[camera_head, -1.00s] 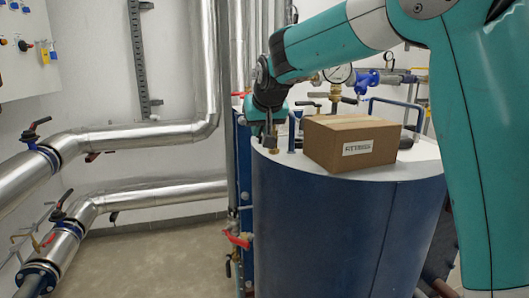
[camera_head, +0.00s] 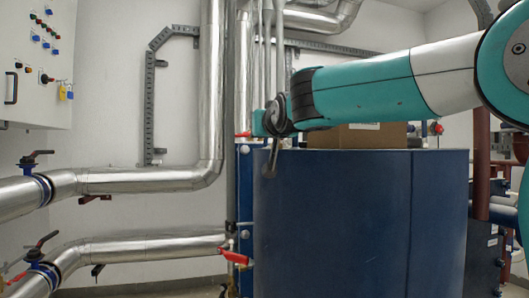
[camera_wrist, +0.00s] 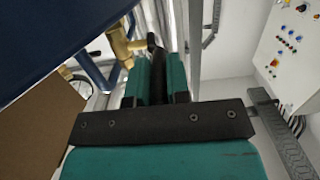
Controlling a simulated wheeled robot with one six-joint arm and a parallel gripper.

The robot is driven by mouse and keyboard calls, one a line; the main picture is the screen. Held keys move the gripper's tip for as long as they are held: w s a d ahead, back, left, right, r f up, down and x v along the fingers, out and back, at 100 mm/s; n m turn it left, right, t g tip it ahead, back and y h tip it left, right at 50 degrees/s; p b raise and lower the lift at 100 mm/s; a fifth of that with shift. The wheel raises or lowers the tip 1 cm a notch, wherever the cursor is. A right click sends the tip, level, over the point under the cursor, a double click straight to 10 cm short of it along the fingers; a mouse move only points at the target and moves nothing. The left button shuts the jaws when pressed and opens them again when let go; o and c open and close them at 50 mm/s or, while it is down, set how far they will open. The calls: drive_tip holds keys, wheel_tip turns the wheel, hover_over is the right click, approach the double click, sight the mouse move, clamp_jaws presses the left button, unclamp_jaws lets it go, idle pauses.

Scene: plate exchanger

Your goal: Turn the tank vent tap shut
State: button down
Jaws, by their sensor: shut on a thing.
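The vent tap (camera_wrist: 122,46) is brass and shows at the upper left of the wrist view. Its dark lever (camera_wrist: 151,42) reaches between the teal fingers of my gripper (camera_wrist: 158,76). My gripper is shut on this lever, though the contact is partly hidden by the fingers. In the head view my gripper (camera_head: 270,130) is at the tank's upper left edge, and the tap cannot be made out there.
A cardboard box (camera_head: 370,137) sits on the tank top behind my arm; it also shows close to my gripper in the wrist view (camera_wrist: 38,125). Silver pipes (camera_head: 140,180) with a red-handled valve (camera_head: 235,257) are left of the tank. A control panel (camera_head: 35,65) is on the wall.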

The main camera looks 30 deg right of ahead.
drive_tip(key=shift+f+t+b, duration=0.35)
drive_tip(key=shift+t+b, duration=0.05)
drive_tip(key=shift+b, duration=0.35)
drive_tip(key=shift+r+b, duration=0.2)
drive_tip(key=shift+b, duration=0.2)
drive_tip(key=c, duration=1.1)
unclamp_jaws()
drive_tip(key=shift+f, duration=0.1)
drive_tip(key=shift+s+a+f+b, duration=0.1)
drive_tip(key=shift+s+b, duration=0.3)
drive_tip(key=shift+s, duration=0.05)
drive_tip(key=shift+s+a+b, duration=0.5)
drive_tip(key=shift+s+b, duration=1.55)
drive_tip(key=shift+s, duration=0.65)
drive_tip(key=shift+s+a+b, duration=0.45)
drive_tip(key=shift+s+b, duration=1.65)
drive_tip(key=shift+s, duration=0.6)
drive_tip(key=shift+s+a+b, duration=0.5)
drive_tip(key=shift+s+b, duration=1.55)
drive_tip(key=shift+s, duration=0.65)
